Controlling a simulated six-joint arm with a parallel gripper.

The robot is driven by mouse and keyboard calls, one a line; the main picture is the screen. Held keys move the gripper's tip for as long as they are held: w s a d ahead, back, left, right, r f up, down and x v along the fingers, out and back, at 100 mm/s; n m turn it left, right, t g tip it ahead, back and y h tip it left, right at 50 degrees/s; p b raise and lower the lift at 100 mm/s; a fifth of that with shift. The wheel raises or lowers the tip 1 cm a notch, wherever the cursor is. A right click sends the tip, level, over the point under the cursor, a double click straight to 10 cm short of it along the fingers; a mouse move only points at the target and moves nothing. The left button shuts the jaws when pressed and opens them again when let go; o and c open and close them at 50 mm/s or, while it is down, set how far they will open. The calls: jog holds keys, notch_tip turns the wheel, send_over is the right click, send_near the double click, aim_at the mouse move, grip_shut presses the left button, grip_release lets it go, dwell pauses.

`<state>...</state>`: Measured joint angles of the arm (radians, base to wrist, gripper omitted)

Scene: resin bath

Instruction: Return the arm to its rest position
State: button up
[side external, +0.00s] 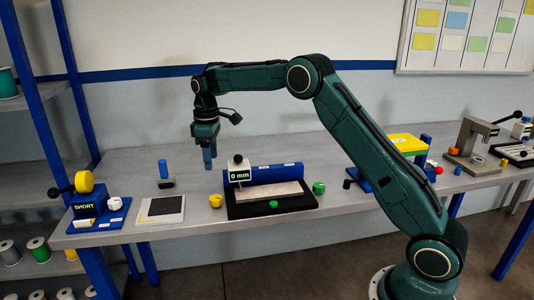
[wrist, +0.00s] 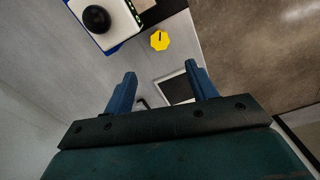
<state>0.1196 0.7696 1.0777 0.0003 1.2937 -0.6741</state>
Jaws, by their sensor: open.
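My gripper (side external: 208,160) hangs pointing down above the back of the grey bench, behind and left of the black tray. In the wrist view my gripper (wrist: 162,82) shows two blue fingers spread apart with nothing between them. My green arm reaches in from the right, bent at the elbow. A rest position is not marked in either view.
A black tray (side external: 236,211) with a "0 mm" gauge (side external: 239,172) stands below right of my gripper. A dark pad (side external: 161,208), a yellow knob (side external: 216,200) and the "SHORT" station (side external: 86,208) are left. A yellow-topped block (side external: 408,143) stands right. Bare bench (side external: 130,172) lies behind.

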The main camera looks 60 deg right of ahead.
jog(key=shift+r, duration=0.15)
jog(key=s+a+r+m+t, duration=0.1)
jog(key=s+a+r+m, duration=0.1)
jog(key=s+r, duration=0.6)
jog(key=s+a+r+m+t, duration=0.1)
jog(key=s+a+r+t, duration=0.15)
jog(key=s+r, duration=0.6)
jog(key=s+a+f+m+t, duration=0.1)
jog(key=s+f, duration=0.2)
jog(key=s, duration=0.9)
jog(key=s+a+f+m+t, duration=0.1)
jog(key=s+f, duration=0.3)
jog(key=s, duration=0.7)
jog(key=shift+s+a+m, duration=0.25)
jog(key=shift+s+m, duration=0.1)
jog(key=shift+m, duration=0.35)
